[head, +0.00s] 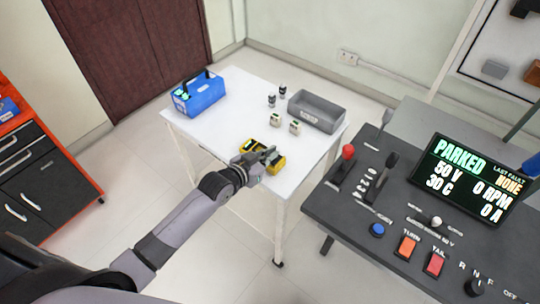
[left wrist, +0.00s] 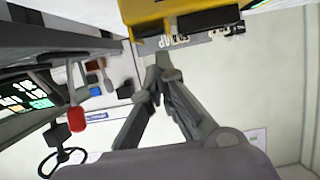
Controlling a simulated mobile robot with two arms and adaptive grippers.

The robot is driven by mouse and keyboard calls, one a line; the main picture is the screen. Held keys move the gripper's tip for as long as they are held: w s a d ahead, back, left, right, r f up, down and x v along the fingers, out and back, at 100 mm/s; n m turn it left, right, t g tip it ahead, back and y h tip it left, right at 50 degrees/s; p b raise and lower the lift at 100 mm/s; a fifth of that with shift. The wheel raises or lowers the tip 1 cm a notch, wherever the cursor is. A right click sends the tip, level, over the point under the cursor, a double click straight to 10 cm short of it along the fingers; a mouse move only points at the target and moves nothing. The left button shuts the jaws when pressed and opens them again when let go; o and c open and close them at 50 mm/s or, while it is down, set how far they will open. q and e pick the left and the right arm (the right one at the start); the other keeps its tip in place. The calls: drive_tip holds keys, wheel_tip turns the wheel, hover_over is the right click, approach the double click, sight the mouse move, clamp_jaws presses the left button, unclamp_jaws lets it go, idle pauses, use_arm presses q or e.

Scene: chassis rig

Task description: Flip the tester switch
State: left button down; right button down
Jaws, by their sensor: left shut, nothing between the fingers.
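The tester appears to be the yellow device (head: 249,147) near the front edge of the white table, though I see no readable label on it. My left gripper (head: 268,156) is over it and hides its middle. In the left wrist view the yellow body (left wrist: 200,20) is at the top, with a grey face bearing small dark and light parts. My left gripper's fingers (left wrist: 162,62) are shut and empty, with their tips close to that face. I cannot tell whether they touch it. The switch itself is not clear. My right gripper is not in view.
The white table (head: 215,128) also carries a blue toolbox (head: 199,94), a grey bin (head: 317,112) and several small parts between them. A dark console (head: 345,210) with levers, buttons and a "PARKED" screen (head: 463,178) stands at right. An orange cabinet (head: 45,150) is at left.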

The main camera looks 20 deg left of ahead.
use_arm(q)
drive_tip(key=shift+s+f, duration=0.1)
drive_tip(key=shift+f, duration=0.35)
drive_tip(key=shift+s+f, duration=0.2)
drive_tip(key=shift+f, duration=0.35)
drive_tip(key=shift+r, duration=0.1)
drive_tip(key=shift+r+p, duration=0.4)
drive_tip(key=shift+p, duration=0.1)
drive_tip(key=shift+r+p, duration=0.35)
drive_tip(key=shift+r, duration=0.1)
